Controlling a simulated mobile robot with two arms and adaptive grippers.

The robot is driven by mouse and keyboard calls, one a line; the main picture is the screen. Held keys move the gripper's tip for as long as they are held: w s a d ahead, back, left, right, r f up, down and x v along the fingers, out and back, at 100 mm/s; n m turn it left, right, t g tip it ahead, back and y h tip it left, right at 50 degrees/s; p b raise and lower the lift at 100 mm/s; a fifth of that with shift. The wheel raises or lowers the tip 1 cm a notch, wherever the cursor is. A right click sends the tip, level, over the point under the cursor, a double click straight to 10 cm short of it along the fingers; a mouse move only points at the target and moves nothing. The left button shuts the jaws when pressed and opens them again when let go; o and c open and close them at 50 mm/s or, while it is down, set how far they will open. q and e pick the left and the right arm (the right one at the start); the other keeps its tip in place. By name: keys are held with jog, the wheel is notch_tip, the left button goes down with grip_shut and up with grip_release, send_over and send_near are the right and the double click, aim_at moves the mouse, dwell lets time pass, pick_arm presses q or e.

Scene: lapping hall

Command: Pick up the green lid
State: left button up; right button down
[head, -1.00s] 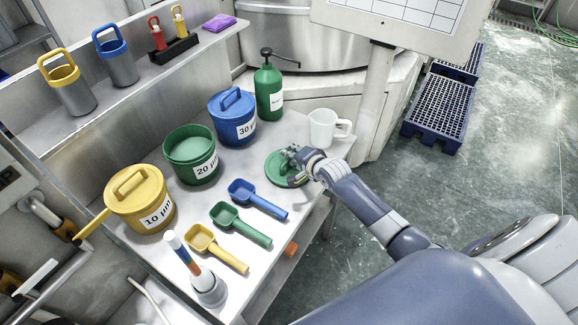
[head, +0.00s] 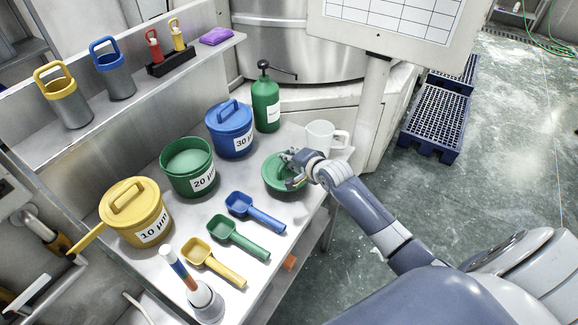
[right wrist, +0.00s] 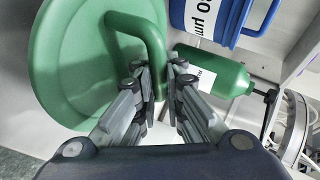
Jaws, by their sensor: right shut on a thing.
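The round green lid (head: 272,181) is at the right end of the steel bench, in front of the white mug. My right gripper (head: 292,170) is on its raised handle. In the right wrist view the lid (right wrist: 70,60) shows its top face at the left, and the fingers (right wrist: 157,80) are shut on one leg of the green loop handle (right wrist: 150,40). I cannot tell whether the lid's underside touches the bench. The open green tub (head: 190,178), labelled 20 µm, stands to the left of the lid. My left gripper is not in view.
The white mug (head: 320,135) is close behind the gripper. Blue (head: 258,214), green (head: 240,241) and yellow (head: 215,267) scoops lie in front.

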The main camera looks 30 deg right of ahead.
jog(key=s+d+r+b, duration=0.1)
jog(key=s+d+b, duration=0.1)
jog(key=s, duration=1.3)
jog(key=shift+s+d, duration=0.25)
jog(key=shift+d, duration=0.35)
